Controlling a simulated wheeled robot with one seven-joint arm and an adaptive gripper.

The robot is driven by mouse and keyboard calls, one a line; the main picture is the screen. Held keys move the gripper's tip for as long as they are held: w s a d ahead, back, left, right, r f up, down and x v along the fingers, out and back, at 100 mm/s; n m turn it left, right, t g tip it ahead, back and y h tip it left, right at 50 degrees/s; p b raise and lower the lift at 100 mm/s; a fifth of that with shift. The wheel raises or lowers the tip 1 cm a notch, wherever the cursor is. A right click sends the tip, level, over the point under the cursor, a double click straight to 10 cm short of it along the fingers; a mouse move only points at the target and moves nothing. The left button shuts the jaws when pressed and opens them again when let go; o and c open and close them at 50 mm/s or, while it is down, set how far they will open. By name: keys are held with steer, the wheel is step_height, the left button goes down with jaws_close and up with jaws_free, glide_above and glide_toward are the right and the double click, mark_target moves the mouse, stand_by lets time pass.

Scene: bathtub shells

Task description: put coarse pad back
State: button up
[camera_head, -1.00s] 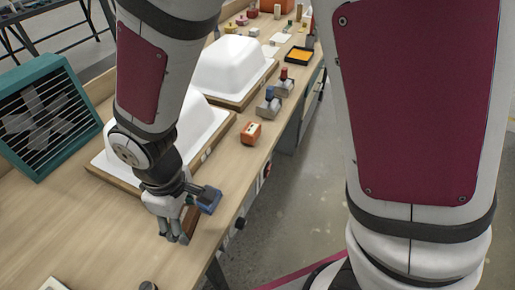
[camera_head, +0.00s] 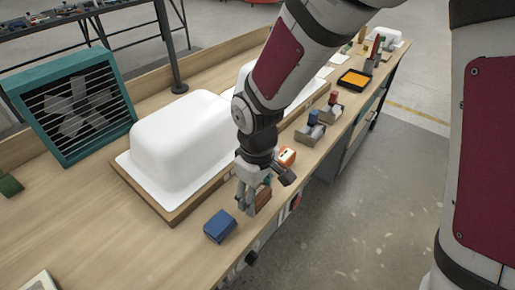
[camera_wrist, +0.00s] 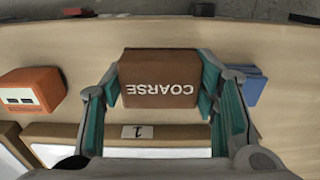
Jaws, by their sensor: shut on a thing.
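The coarse pad is a brown block (camera_wrist: 165,80) with COARSE in white letters, upside down in the wrist view. My gripper (camera_wrist: 162,98) is shut on it, with teal-lined fingers on both sides. In the head view my gripper (camera_head: 252,203) points down at the front edge of the bench, and the brown pad (camera_head: 263,198) shows partly behind its fingers. I cannot tell whether the pad touches the bench.
A blue block (camera_head: 220,226) lies left of my gripper, and an orange block (camera_head: 287,156) beyond it. A white tub shell (camera_head: 180,140) on a wooden base (camera_head: 150,198) stands close by. Grey holders (camera_head: 310,134) line the front edge farther off. A teal fan box (camera_head: 75,108) stands behind.

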steer(key=w, duration=0.5)
steer(key=shift+a+f, duration=0.25)
steer(key=shift+f, duration=1.75)
steer(key=shift+f+b, duration=0.1)
steer(key=shift+b, duration=0.2)
steer(key=o, duration=1.3)
step_height(320, 180, up, 12)
steer(key=shift+r+p, duration=0.1)
steer(key=shift+p, duration=0.65)
